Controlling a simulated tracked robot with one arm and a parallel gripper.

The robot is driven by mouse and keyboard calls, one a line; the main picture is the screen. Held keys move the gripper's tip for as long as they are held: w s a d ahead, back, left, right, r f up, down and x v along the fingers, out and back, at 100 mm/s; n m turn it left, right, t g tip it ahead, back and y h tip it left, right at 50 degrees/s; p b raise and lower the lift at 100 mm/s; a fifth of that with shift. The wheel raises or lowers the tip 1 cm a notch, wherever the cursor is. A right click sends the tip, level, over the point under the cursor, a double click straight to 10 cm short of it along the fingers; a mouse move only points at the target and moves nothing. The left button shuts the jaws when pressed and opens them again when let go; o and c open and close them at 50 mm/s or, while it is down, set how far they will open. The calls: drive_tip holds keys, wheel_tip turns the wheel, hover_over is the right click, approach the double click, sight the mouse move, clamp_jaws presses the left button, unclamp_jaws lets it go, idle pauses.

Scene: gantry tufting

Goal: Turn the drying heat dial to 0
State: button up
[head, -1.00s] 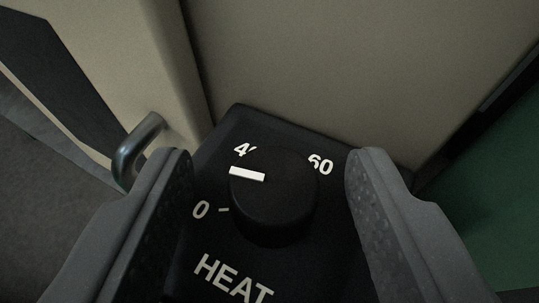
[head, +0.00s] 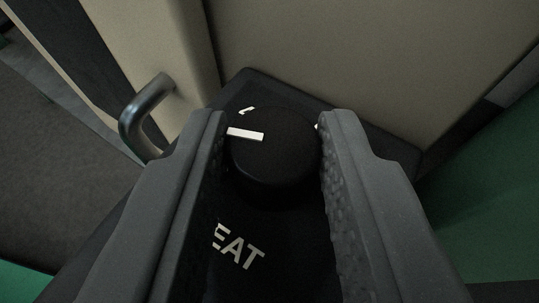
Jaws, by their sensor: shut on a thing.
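The heat dial (head: 279,150) is a round black knob on a black panel (head: 285,240) lettered HEAT, with the H hidden behind my left finger. Its white pointer mark (head: 245,135) points to the left in the picture. My gripper (head: 272,148) is around the dial, one grey textured finger on each side, shut on it. The fingers hide the 0 and nearly all of the 60; only a bit of the 40 shows above the pointer.
A curved metal handle (head: 142,108) stands at the left, close to my left finger. A beige panel (head: 330,60) rises behind the dial. Green surfaces show at the right (head: 490,220) and lower left.

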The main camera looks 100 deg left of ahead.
drive_tip(key=shift+n+g, duration=0.4)
drive_tip(key=shift+g, duration=0.1)
drive_tip(key=shift+w+f+n+g+b, duration=0.15)
drive_tip(key=shift+n+g+b, duration=0.2)
drive_tip(key=shift+n+g, duration=0.2)
drive_tip(key=shift+a+n+g+h+b, duration=0.15)
drive_tip(key=shift+n+g+h+b, duration=0.25)
drive_tip(key=shift+b, duration=0.25)
drive_tip(key=shift+g, duration=0.35)
drive_tip(key=o, duration=1)
drive_tip(key=shift+r, duration=0.2)
